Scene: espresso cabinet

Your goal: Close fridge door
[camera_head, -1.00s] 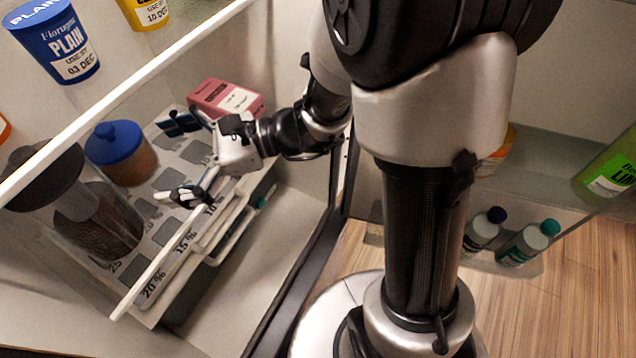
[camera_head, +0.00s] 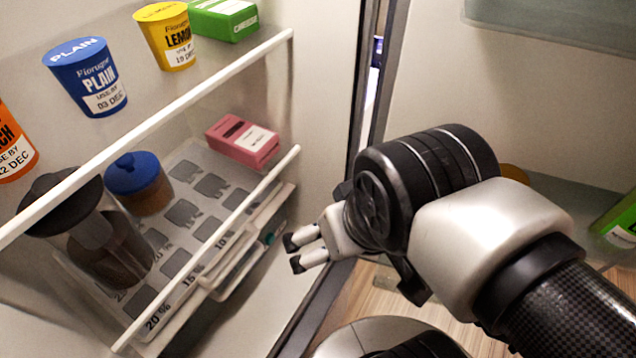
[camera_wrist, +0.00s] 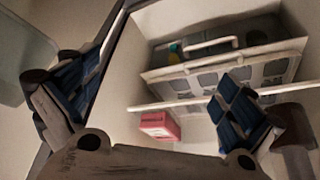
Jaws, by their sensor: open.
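The fridge stands open. Its door (camera_head: 450,75) is at the right in the head view, with a pale inner face and door shelves. The dark edge where the cabinet meets the door (camera_head: 362,110) runs down the middle. My gripper (camera_head: 294,254) is open and empty, in front of the opening near the lower shelf's right end, apart from the door face. In the wrist view my gripper (camera_wrist: 165,110) shows spread fingers with blue pads, with the fridge inside between and beyond them. The door's outer side and handle are hidden.
The upper shelf (camera_head: 150,122) holds a blue tub (camera_head: 85,80), a yellow tub (camera_head: 165,38) and a green box (camera_head: 223,18). The lower shelf holds a pink box (camera_head: 242,142), a blue-lidded jar (camera_head: 138,183) and a dark-lidded container (camera_head: 110,245). A green carton (camera_head: 620,222) sits in the door shelf.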

